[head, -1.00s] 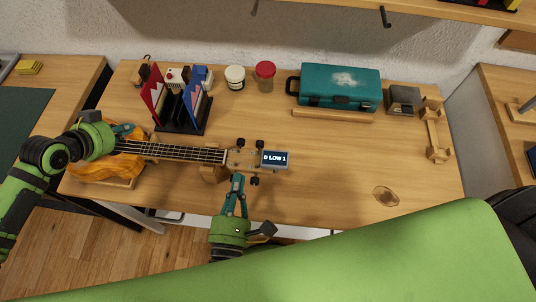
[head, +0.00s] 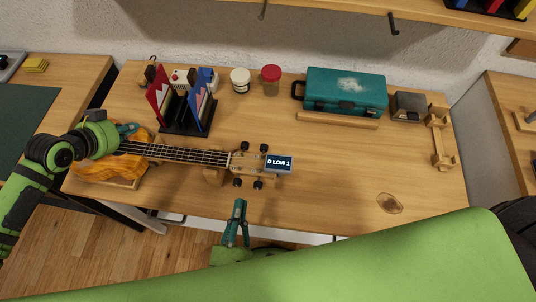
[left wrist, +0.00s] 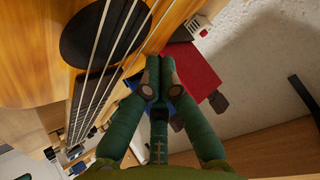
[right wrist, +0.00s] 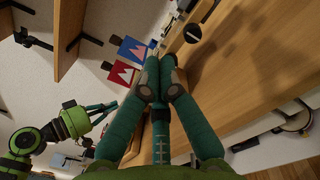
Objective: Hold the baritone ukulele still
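The baritone ukulele (head: 185,153) lies on the workbench, its orange body at the left and its neck pointing right. A wooden rest (head: 214,176) stands beneath the neck near the headstock. A small display reading "D LOW 1" (head: 279,163) sits at the headstock. My left gripper (head: 130,128) is over the body's upper part; in the left wrist view its fingertips (left wrist: 159,78) are together beside the strings and sound hole (left wrist: 90,38). I cannot tell whether they touch the ukulele. My right gripper (head: 241,203) is shut and empty, in front of the headstock and apart from it.
A file rack (head: 183,128) stands behind the neck. Two jars, a teal case (head: 345,91), a wooden strip (head: 336,121) and a wooden stand (head: 440,140) are farther back or right. The bench's right-front area is clear.

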